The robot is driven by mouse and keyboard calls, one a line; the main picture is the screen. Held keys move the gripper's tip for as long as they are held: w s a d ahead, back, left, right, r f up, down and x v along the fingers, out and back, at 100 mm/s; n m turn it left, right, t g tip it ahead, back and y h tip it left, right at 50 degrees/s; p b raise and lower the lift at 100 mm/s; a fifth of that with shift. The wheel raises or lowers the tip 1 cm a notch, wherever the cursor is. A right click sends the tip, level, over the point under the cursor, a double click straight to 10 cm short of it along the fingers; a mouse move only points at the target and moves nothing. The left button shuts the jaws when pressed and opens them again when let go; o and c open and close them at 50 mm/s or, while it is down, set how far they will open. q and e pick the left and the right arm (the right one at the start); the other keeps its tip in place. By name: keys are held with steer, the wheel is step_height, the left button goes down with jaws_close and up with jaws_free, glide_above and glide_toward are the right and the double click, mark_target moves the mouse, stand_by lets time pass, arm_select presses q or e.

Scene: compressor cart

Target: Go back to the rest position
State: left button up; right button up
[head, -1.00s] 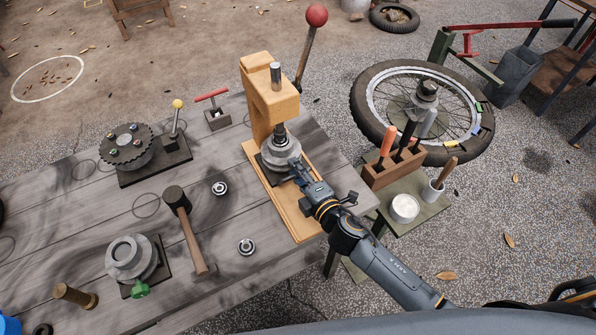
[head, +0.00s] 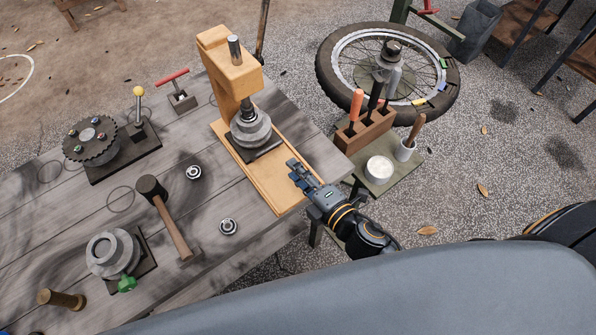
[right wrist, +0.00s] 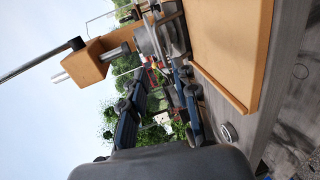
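My right gripper (head: 297,170) is over the front part of the wooden press's base board (head: 268,185), apart from the grey round part (head: 249,130) under the ram. In the right wrist view its two dark fingers (right wrist: 160,95) stand apart with nothing held between them. The yellow wooden press (head: 230,70) stands upright on the grey table (head: 95,215), and it also shows in the wrist view (right wrist: 92,60). My left gripper is not in view.
On the table are a mallet (head: 170,220), two bearings (head: 193,172), a toothed disc (head: 90,138) and a grey housing (head: 112,253). A tool block (head: 365,135), white cup (head: 379,170) and wheel (head: 335,75) lie right of the press.

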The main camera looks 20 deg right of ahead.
stand_by(0.4)
steer(key=d+m+h, duration=0.2)
steer(key=d+m, duration=0.1)
steer(key=d+m+h, duration=0.1)
steer(key=m, duration=0.1)
steer(key=shift+w+d+r+h, duration=0.25)
steer(key=shift+w+h, duration=0.05)
steer(key=shift+w, duration=0.1)
steer(key=s+d+f+m+g+h, duration=0.2)
steer(key=s+d+m+g+h, duration=0.1)
steer(key=d+m, duration=0.3)
steer(key=s+a+f+m+g+y, duration=0.1)
steer(key=s+m+g, duration=0.75)
steer(key=s, duration=0.45)
step_height(320, 180, down, 27)
steer(key=s, duration=0.2)
steer(key=s+d+f+g, duration=0.2)
steer(key=s+f, duration=1.4)
steer(key=shift+s+d, duration=0.35)
